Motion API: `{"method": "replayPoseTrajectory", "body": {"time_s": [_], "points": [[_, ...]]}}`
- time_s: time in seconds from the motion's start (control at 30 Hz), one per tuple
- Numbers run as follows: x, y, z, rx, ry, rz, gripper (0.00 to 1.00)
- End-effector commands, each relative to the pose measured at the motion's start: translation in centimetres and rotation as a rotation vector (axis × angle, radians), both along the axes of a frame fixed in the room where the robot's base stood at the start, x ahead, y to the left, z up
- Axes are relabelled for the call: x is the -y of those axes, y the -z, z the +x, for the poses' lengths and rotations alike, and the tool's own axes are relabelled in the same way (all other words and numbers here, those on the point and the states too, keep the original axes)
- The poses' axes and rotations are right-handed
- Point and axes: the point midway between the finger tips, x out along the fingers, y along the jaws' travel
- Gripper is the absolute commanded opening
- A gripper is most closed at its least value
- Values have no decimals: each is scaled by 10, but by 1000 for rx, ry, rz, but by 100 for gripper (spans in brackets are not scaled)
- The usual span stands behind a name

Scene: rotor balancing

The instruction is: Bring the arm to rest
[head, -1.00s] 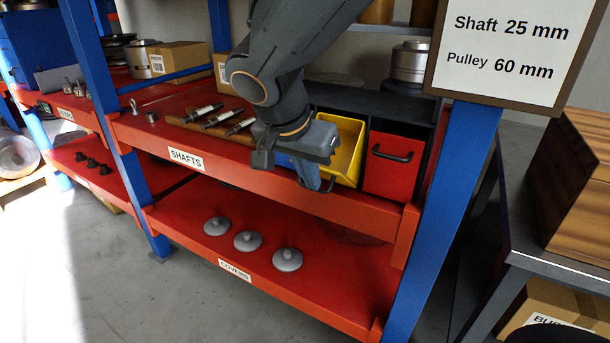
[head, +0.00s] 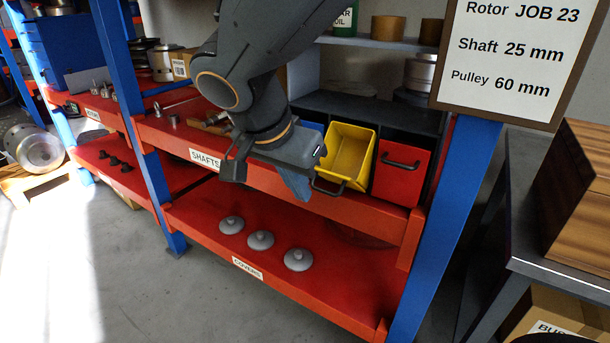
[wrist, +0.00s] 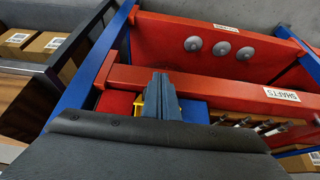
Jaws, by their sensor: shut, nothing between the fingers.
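My arm (head: 262,60) reaches down from the top of the head view in front of the red shelf rack. My gripper (head: 299,192) points downward in front of the shafts shelf, just left of the yellow bin. It also shows in the wrist view (wrist: 159,78), with its fingers together and nothing held. From the head view I cannot tell how far it is from the shelf edge. The arm hides part of the shafts and most of the blue bin (head: 312,127).
A yellow bin (head: 350,152) stands tilted out beside a shut red bin (head: 401,171). Several shafts (wrist: 243,122) lie on the upper shelf. Three grey covers (head: 260,240) lie on the lower shelf. A job sign (head: 510,55) and a dark bench (head: 550,255) are at right.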

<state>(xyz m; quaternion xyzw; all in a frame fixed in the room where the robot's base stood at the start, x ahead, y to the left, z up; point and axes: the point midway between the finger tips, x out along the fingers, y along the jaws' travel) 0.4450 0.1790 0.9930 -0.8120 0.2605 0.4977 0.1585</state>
Motion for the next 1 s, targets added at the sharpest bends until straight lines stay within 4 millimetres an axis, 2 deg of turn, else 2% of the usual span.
{"method": "replayPoseTrajectory", "body": {"time_s": [0.07, 0.17, 0.5, 0.7, 0.83, 1.0], "points": [[3, 2, -2, -17, -8, -4, 0], [18, 12, -5, -73, -42, -14, 0], [108, 71, -35, -367, -300, 31, 0], [149, 95, -57, -442, -457, 104, 0], [167, 105, -68, -454, -534, 137, 0], [176, 111, -75, -453, -590, 153, 0]]}}
